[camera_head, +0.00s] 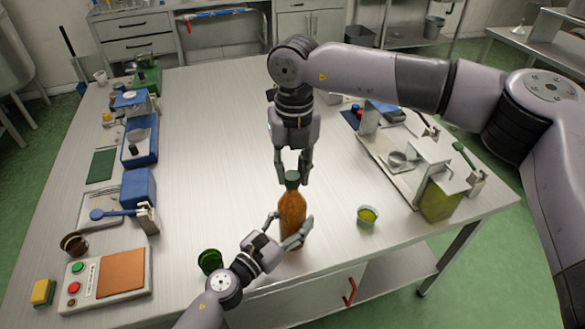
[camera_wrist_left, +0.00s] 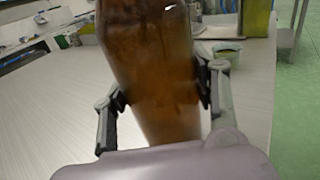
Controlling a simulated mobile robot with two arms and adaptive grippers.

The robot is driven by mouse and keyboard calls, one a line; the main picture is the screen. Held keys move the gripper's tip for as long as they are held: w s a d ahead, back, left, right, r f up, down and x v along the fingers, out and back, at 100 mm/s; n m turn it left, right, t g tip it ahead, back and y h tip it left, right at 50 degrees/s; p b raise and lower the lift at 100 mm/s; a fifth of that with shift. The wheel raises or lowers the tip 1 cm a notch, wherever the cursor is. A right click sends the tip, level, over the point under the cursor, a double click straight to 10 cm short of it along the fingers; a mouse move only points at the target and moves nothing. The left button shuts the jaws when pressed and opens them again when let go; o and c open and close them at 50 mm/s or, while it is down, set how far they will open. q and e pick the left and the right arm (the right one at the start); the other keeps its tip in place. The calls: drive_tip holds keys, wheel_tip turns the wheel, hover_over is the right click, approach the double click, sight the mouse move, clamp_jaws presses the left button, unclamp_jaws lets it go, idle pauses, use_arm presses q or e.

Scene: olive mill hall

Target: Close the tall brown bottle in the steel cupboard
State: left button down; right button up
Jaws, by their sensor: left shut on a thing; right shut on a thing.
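The tall brown bottle (camera_head: 292,214) stands near the front edge of the steel table, roughly upright. My left gripper (camera_head: 290,232) is shut around its lower body; the left wrist view shows the brown glass (camera_wrist_left: 155,70) between both fingers. A dark green cap (camera_head: 292,178) sits at the top of the bottle's neck. My right gripper (camera_head: 293,172) points down from above and is shut on this cap. Whether the cap is seated on the neck or only held at it, I cannot tell.
A green glass (camera_head: 210,261) stands left of my left gripper. A small cup of yellow-green liquid (camera_head: 367,216) stands to the right. A scale-like device (camera_head: 107,280) is at the front left, and a steel tray (camera_head: 398,172) with containers is at the right.

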drive_tip(key=m, duration=1.9)
drive_tip(key=o, duration=0.8)
drive_tip(key=shift+o, duration=0.2)
wheel_tip(320, 180, up, 12)
drive_tip(key=shift+s, duration=0.1)
